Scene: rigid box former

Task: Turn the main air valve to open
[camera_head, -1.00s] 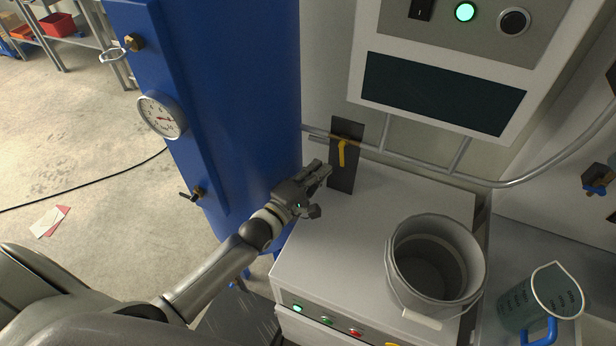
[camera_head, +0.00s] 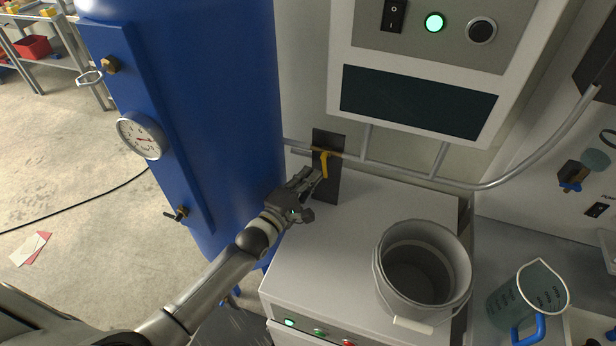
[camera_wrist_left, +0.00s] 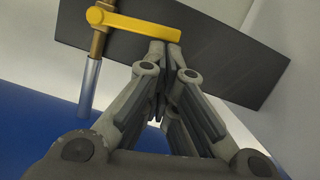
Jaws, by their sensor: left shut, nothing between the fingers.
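The main air valve has a yellow lever (camera_head: 324,166) on a brass stem, in front of a dark plate (camera_head: 333,190) by the wall pipe. In the head view the lever points down, across the pipe. My left gripper (camera_head: 316,178) is shut and empty, its fingertips at the lower, free end of the lever. In the left wrist view the lever (camera_wrist_left: 135,24) runs from the brass stem at left to just above the shut fingertips (camera_wrist_left: 165,50). They overlap or nearly touch its end; I cannot tell whether there is contact. My right gripper is not in view.
A grey bucket (camera_head: 422,310) stands on the white cabinet top (camera_head: 340,240). A measuring jug (camera_head: 525,295) is further right. A blue tank (camera_head: 225,100) with a gauge (camera_head: 142,137) stands at left. A control panel (camera_head: 417,105) hangs above the pipe (camera_head: 400,175).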

